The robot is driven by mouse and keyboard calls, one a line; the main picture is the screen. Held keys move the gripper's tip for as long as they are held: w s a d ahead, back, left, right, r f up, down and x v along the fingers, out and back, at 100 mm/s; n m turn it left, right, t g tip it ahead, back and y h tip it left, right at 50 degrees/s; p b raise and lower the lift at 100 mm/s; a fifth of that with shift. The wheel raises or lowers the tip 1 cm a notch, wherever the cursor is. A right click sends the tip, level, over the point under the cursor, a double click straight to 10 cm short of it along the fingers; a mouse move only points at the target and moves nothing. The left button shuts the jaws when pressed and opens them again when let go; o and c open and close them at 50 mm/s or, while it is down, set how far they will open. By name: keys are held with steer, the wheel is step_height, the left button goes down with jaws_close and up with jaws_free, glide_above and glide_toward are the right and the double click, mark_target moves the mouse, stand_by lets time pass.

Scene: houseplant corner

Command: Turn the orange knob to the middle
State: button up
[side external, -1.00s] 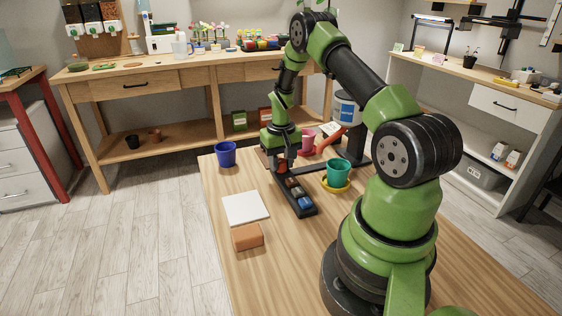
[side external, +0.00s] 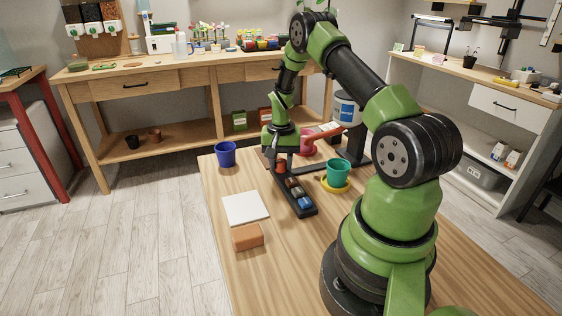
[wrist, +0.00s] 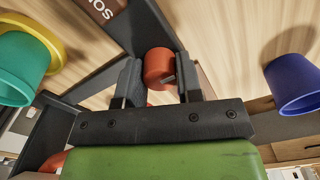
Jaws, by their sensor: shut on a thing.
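The orange knob (wrist: 158,62) sits between the two fingers of my gripper (wrist: 159,84) in the wrist view. A small pale mark shows on its lower right side. In the side view the knob (side external: 281,169) is at the far end of a dark control box (side external: 309,211), partly covered by the fingers. My gripper (side external: 281,163) is down over that end and shut on the knob. The knob's scale and its setting cannot be read here.
A blue pot (side external: 225,154) stands left of the box. A teal pot (side external: 338,172) on a yellow saucer (side external: 336,187) stands close on the right. A white tile (side external: 245,208) and an orange-brown block (side external: 248,236) lie at the front left. Bare wood surrounds them.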

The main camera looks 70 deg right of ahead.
mark_target(281, 161)
steer(key=shift+a, duration=0.1)
steer(key=o, duration=0.9)
step_height(281, 161, up, 10)
